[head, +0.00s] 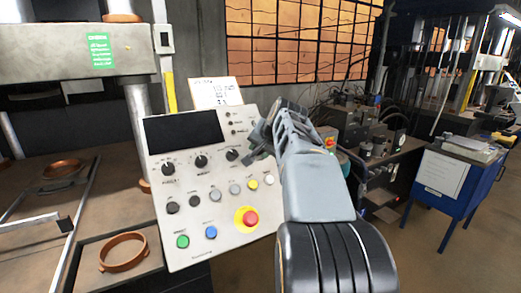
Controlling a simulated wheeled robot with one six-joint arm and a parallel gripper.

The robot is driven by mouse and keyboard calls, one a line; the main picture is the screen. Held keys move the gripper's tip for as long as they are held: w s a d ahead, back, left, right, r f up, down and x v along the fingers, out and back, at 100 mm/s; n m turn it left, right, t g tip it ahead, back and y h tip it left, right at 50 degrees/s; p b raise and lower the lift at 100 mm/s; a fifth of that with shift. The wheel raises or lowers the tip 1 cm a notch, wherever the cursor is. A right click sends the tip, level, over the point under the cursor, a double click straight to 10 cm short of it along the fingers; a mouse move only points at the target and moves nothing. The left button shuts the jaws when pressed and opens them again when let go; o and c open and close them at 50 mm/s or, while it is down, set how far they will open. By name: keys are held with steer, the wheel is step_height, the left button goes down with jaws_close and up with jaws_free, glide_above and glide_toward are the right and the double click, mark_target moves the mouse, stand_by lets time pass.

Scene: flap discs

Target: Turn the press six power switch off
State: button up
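The control panel (212,185) is a pale, tilted box with a dark screen (183,132) at its top. A row of three black rotary knobs sits below the screen: left (168,168), middle (201,161) and right (232,154). Their labels are too small to read, so I cannot tell which control is the power switch. My gripper (257,148) is at the panel's right edge, just right of the right knob. I cannot tell whether it touches the panel. My arm hides part of that edge, and the fingers are too small and dark to judge their opening.
Below the knobs are several round buttons, a red emergency stop (250,218) on yellow, a green button (182,241) and a blue button (211,232). A brown ring (123,251) lies left of the panel. A blue cabinet (447,190) stands at right, with open floor before it.

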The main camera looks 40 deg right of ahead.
steer(key=shift+r, duration=0.2)
steer(key=o, duration=0.9)
steer(key=shift+f, duration=0.15)
steer(key=v, duration=1.4)
steer(key=shift+w+a, duration=0.1)
steer(key=shift+a, duration=0.1)
